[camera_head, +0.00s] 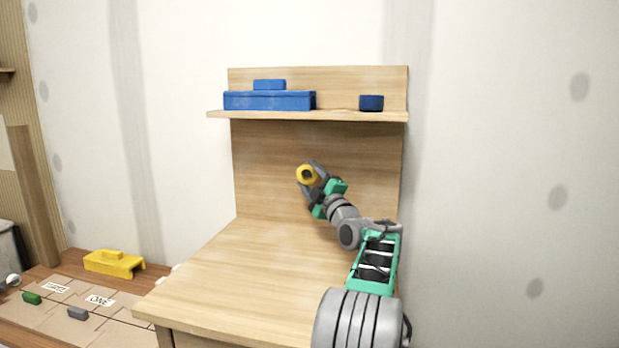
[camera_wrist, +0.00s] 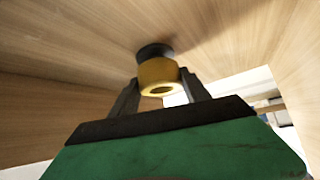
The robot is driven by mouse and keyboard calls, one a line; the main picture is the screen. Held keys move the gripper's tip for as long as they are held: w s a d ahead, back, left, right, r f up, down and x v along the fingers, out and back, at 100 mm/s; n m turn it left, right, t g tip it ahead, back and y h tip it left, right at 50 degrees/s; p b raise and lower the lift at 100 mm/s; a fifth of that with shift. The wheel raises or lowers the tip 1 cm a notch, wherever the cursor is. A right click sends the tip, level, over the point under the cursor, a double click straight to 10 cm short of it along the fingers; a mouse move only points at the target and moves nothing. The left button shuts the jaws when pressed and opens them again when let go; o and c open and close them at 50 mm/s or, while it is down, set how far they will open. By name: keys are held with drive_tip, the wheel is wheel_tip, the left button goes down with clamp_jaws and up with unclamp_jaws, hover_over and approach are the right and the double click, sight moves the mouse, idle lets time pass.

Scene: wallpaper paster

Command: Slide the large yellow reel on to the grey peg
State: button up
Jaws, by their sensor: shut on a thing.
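The yellow reel (camera_head: 304,169) is held by my gripper (camera_head: 311,172) in front of the wooden back panel, below the shelf. In the wrist view the reel (camera_wrist: 157,73) sits between the two dark fingers of my gripper (camera_wrist: 159,88), its open end facing the lower part of the picture. A dark round piece (camera_wrist: 153,49) shows just beyond the reel, close to the wood; it may be the grey peg or its base. The reel overlaps it, so I cannot tell whether the peg is inside the reel or whether they touch.
The wooden worktop (camera_head: 230,275) below is clear.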

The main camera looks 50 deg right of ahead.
drive_tip(key=shift+w+d+r+p, duration=0.1)
drive_tip(key=shift+w+d+p, duration=0.25)
drive_tip(key=shift+d, duration=0.35)
drive_tip(key=o, duration=1.5)
drive_tip(key=shift+c, duration=0.2)
drive_tip(key=shift+o, duration=0.6)
drive_tip(key=shift+o, duration=1.4)
